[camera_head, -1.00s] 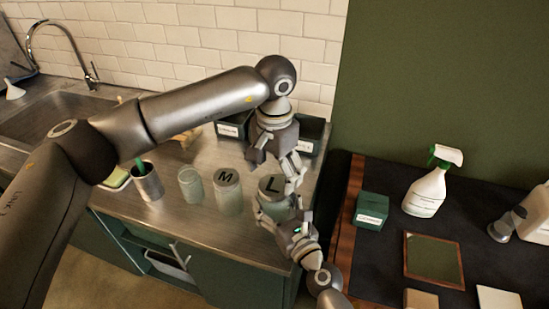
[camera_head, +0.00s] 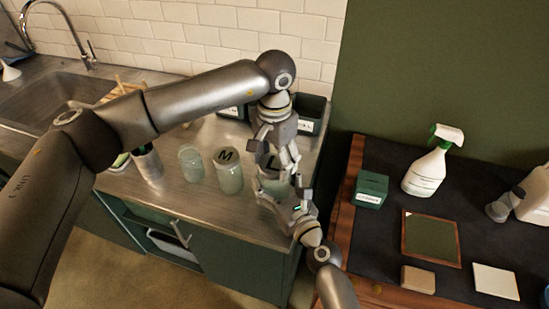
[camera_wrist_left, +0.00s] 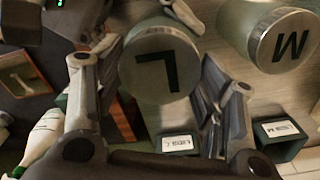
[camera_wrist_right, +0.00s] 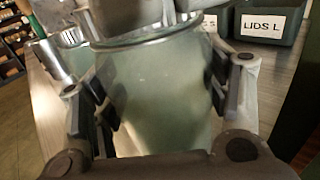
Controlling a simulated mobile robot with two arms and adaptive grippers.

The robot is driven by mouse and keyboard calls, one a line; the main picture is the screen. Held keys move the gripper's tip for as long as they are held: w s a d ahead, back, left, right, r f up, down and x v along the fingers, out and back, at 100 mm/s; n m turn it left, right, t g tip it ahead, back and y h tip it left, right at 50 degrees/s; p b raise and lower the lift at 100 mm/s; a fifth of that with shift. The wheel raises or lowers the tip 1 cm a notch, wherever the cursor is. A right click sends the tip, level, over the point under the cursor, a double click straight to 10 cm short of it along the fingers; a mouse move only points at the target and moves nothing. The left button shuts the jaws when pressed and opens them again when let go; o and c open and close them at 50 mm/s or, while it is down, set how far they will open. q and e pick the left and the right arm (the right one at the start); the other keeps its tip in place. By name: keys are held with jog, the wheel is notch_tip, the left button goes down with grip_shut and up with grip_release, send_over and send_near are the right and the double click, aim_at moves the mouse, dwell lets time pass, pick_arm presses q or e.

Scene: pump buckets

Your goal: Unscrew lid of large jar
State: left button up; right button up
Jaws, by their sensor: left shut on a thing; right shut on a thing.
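The large jar (camera_head: 272,184) stands on the metal counter, with its grey lid (camera_wrist_left: 158,72) marked L on top. My left gripper (camera_head: 272,148) comes down from above and is shut on the lid, its fingers on either side of the rim. My right gripper (camera_head: 284,194) is shut on the greenish glass body from the front. The glass also shows between its fingers in the right wrist view (camera_wrist_right: 160,95). The grippers partly hide the jar in the head view. I cannot tell whether the lid has turned.
The M jar (camera_head: 229,172) and an open glass jar (camera_head: 191,162) stand left of the large jar. Dark bins, one labelled LIDS L (camera_wrist_right: 262,25), stand behind. A dark worktop with a spray bottle (camera_head: 427,168) and a green box (camera_head: 371,188) is at right.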

pick_arm(q)
jog(key=n, duration=0.7)
pick_arm(e)
jog(key=shift+f, duration=0.1)
pick_arm(q)
jog(key=n, duration=0.6)
jog(key=shift+n, duration=0.3)
jog(key=n, duration=0.6)
jog(key=shift+n, duration=0.3)
jog(key=n, duration=0.6)
jog(key=shift+n, duration=0.4)
jog(key=n, duration=0.6)
jog(key=shift+n, duration=0.3)
jog(key=n, duration=0.6)
jog(key=shift+r+n, duration=0.1)
jog(key=shift+n, duration=0.2)
jog(key=n, duration=0.6)
jog(key=shift+n, duration=0.4)
jog(key=n, duration=0.6)
jog(key=shift+n, duration=0.4)
pick_arm(e)
jog(key=shift+s, duration=0.1)
